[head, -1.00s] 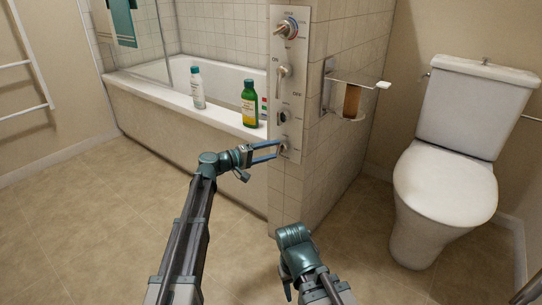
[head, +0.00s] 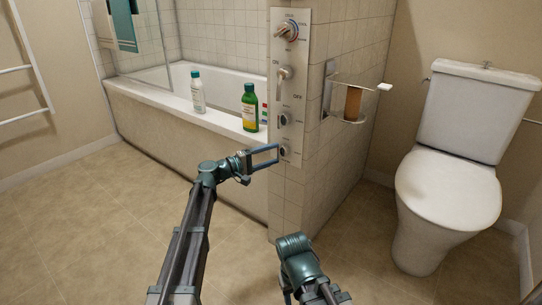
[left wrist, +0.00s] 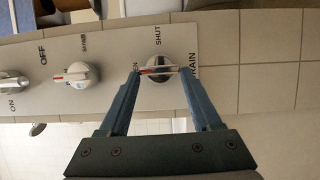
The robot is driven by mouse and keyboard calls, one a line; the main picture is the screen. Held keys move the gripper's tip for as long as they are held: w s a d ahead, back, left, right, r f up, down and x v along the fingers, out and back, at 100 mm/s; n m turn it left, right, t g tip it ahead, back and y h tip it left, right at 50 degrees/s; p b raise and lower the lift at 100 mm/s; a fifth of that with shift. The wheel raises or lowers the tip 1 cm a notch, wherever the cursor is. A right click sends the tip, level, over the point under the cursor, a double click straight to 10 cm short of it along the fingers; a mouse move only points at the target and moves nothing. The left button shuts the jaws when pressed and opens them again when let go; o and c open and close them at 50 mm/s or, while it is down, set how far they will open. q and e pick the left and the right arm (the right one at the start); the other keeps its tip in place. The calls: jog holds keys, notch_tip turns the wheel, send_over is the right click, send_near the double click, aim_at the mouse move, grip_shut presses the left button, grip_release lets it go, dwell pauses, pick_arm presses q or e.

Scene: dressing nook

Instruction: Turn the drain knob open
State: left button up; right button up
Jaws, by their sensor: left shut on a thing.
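The drain knob (left wrist: 160,66) is a small round silver knob at the low end of the control panel; in the head view it (head: 284,150) is the lowest knob. My left gripper (left wrist: 161,71) is shut on it, with one blue finger on each side of its grip bar. In the left wrist view, the red mark on the bar points left, toward the letters "EN", partly hidden by the left finger. "SHUT" is printed above the knob and "RAIN" shows to its right. My right arm is low in the head view; its fingers do not show.
The control panel (head: 302,75) carries a lever (head: 284,74) and other knobs above the drain knob. A green bottle (head: 249,108) and a white bottle (head: 197,92) stand on the bathtub rim (head: 160,94). A holder (head: 347,100) juts from the side wall. The toilet (head: 450,185) is right.

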pick_arm(q)
jog(key=o, duration=1.4)
jog(key=shift+a, duration=0.15)
jog(key=v, duration=1.3)
jog(key=shift+s+a+f, duration=0.1)
jog(key=shift+s+a, duration=0.1)
jog(key=shift+a, duration=0.1)
